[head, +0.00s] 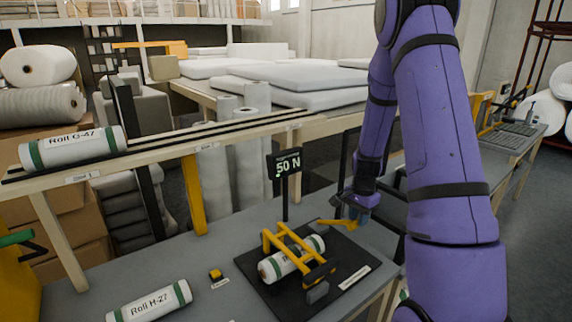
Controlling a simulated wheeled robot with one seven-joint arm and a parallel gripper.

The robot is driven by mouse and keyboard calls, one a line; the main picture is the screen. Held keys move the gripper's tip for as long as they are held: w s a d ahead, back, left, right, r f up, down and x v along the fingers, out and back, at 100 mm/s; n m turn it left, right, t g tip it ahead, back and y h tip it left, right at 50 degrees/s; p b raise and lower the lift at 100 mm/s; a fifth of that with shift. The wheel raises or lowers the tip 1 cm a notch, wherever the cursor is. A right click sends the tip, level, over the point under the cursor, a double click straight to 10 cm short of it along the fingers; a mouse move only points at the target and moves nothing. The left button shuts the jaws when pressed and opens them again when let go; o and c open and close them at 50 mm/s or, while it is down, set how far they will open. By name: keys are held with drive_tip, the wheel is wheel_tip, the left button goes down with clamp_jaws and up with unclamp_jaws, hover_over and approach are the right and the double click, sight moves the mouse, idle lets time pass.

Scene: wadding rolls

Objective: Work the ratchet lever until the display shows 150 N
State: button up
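The dark display (284,163) stands on a thin post at the back of the black base plate (262,262) and reads "50 N" in light digits. A yellow frame (291,247) on the plate spans a white roll with green bands (277,267). The yellow ratchet lever (334,223) reaches out at the right of the post. My gripper (357,216) is at the lever's right end, small and partly hidden by my purple arm. I cannot tell whether its fingers are closed on the lever.
Roll H-27 (150,303) lies on the grey bench at the front left, near a small yellow button (216,275). Roll G-47 (72,147) lies on the raised wooden rail (230,127). White slabs (300,87) are stacked behind. Bench around the plate's left is mostly clear.

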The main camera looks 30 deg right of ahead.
wheel_tip(320, 180, down, 6)
drive_tip(key=s, duration=0.2)
drive_tip(key=shift+s+d+f, duration=0.2)
drive_tip(key=shift+s, duration=0.2)
idle(0.6)
drive_tip(key=shift+w+a+r, duration=0.1)
drive_tip(key=shift+w+r, duration=0.45)
drive_tip(key=shift+r, duration=1.25)
drive_tip(key=shift+w+a+r, duration=0.1)
drive_tip(key=shift+w+r, duration=0.4)
drive_tip(key=shift+r, duration=1.3)
drive_tip(key=shift+w+r, duration=0.55)
drive_tip(key=shift+r, duration=1.25)
drive_tip(key=shift+f, duration=0.15)
drive_tip(key=shift+f, duration=1.75)
drive_tip(key=s+f, duration=0.3)
drive_tip(key=f, duration=0.4)
drive_tip(key=shift+d, duration=0.2)
